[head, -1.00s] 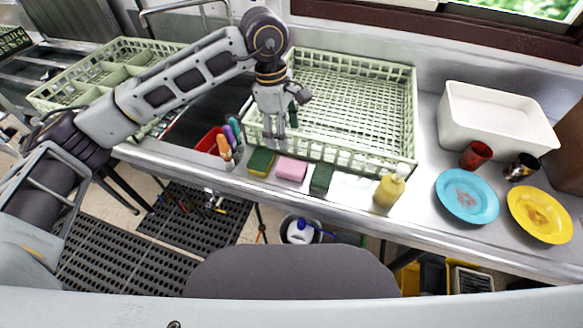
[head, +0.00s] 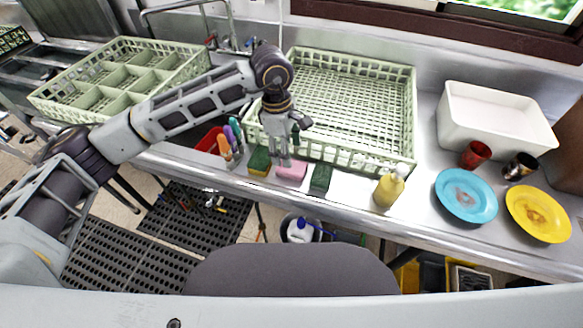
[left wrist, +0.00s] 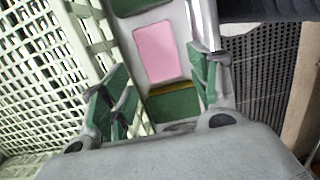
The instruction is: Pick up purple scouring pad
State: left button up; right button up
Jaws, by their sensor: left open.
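A pink pad (head: 292,171) lies flat on the metal counter's front strip; it also shows in the left wrist view (left wrist: 155,52). No pad looks clearly purple; this pink one is nearest to that colour. My left gripper (head: 279,160) is open and empty, pointing down above the row of pads, near the pink pad's left end. In the left wrist view its two green-padded fingers (left wrist: 158,64) stand wide apart, on either side of the pink pad in the picture. I cannot tell the exact height. My right gripper is not in view.
A green-and-yellow sponge (head: 259,161) lies left of the pink pad and a dark green pad (head: 320,179) right of it. Behind is a pale green rack (head: 415,120). A yellow bottle (head: 389,190) stands right; a red holder with brushes (head: 209,140) stands left.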

aim_at(292, 169)
pick_arm(q)
jog(key=shift+d+f, duration=0.1)
jog(key=shift+f, duration=0.95)
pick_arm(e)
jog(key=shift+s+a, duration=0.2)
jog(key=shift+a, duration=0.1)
pick_arm(q)
jog(key=shift+f, duration=0.1)
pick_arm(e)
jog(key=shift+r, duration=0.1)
pick_arm(q)
jog(key=shift+s+d+f+p, duration=0.1)
jog(key=shift+d+f+p, duration=0.1)
jog(key=shift+f, duration=0.25)
jog(key=shift+s+d+f+p, duration=0.1)
jog(key=shift+f+p, duration=0.05)
jog(key=shift+f, duration=0.3)
jog(key=shift+d+f, duration=0.25)
jog(key=shift+f, duration=1.3)
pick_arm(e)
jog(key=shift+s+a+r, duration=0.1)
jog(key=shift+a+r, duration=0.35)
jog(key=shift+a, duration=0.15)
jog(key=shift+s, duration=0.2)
pick_arm(q)
jog(key=shift+f, duration=0.1)
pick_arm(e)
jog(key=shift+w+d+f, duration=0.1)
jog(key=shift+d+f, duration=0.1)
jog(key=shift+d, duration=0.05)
